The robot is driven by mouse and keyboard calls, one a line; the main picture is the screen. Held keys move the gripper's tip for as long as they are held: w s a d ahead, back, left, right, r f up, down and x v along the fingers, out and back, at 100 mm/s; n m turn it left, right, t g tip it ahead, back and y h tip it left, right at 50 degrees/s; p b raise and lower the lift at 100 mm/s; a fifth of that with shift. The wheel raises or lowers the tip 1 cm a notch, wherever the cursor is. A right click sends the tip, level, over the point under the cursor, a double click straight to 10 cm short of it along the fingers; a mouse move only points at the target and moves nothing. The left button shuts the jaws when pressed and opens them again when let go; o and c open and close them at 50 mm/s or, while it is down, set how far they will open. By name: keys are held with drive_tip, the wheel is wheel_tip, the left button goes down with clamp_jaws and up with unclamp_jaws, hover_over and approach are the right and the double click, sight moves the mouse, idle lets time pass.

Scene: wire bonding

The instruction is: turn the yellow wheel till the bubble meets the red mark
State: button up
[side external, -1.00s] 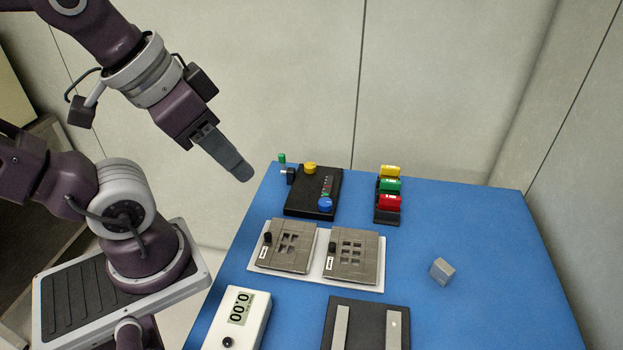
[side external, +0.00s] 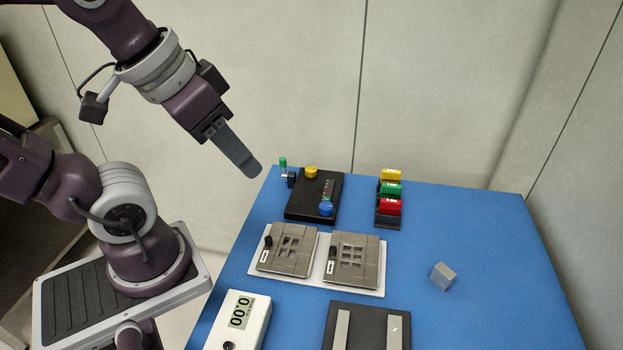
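The yellow wheel (side external: 311,172) sits at the back left of a black box (side external: 299,209) at the back of the blue table. A blue wheel (side external: 326,209) is at the box's front right. A small strip with marks (side external: 328,190) lies between them; the bubble and the red mark are too small to tell apart. My gripper (side external: 251,168) hangs in the air to the left of the yellow wheel, apart from the box, pointing down and right. Its fingers overlap from this side, so any gap between them is hidden.
A green-topped post (side external: 283,163) stands just left of the box. In front are a white plate (side external: 312,273) with two grey fixtures, a display unit (side external: 238,318) and a grey cube (side external: 443,276).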

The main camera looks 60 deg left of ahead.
drive_tip(key=w+a+n+g, duration=0.25)
drive_tip(key=w+n, duration=0.25)
drive_tip(key=w, duration=0.4)
drive_tip(key=n+g, duration=0.3)
drive_tip(key=n, duration=1)
hover_over(311, 169)
wheel_tip(311, 169, down, 18)
drive_tip(key=shift+d+r, duration=0.1)
drive_tip(key=shift+n, duration=0.3)
drive_tip(key=f, duration=0.7)
drive_tip(key=shift+a, duration=0.2)
drive_tip(key=shift+f, duration=0.4)
clamp_jaws()
